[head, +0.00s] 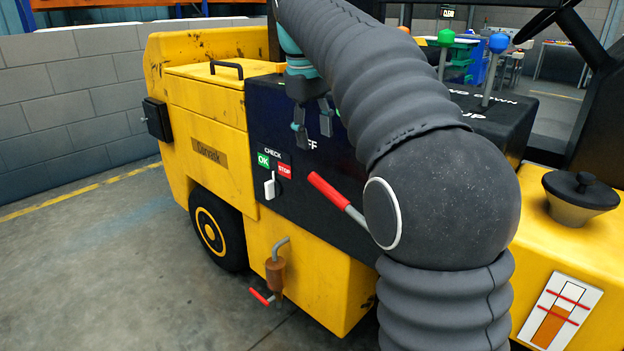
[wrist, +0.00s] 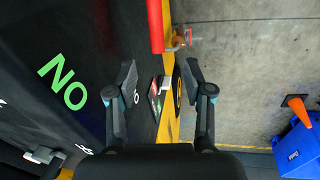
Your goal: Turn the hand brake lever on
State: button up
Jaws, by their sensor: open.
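The hand brake lever has a red grip (head: 327,190) on a grey shaft. It slants up to the left beside the vehicle's dark side panel, and my arm hides its lower end. The red grip also shows at the top of the wrist view (wrist: 155,22). My gripper (head: 313,132) is open and empty in front of the dark panel, above the grip in the head view. In the wrist view the red grip lies beyond my fingertips (wrist: 160,76), roughly in line with the gap. The white "OFF" label is partly hidden; the green "ON" label (wrist: 63,82) shows in the wrist view.
A check switch (head: 270,186) with green OK and red STOP labels sits left of the lever. A blue bin (wrist: 299,148) and an orange cone (wrist: 297,108) stand on the floor. Open floor lies left of the vehicle.

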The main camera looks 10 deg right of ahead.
aim_at(317, 177)
jog(key=w+f+b, duration=0.1)
jog(key=f, duration=0.3)
jog(key=w+d+f+b, duration=0.1)
jog(key=f, duration=0.4)
jog(key=w+f+b, duration=0.1)
jog(key=f, duration=0.3)
jog(key=shift+w+d+f+b, duration=0.15)
jog(key=shift+w+d+b, duration=0.1)
jog(key=shift+w+b, duration=0.1)
grip_shut()
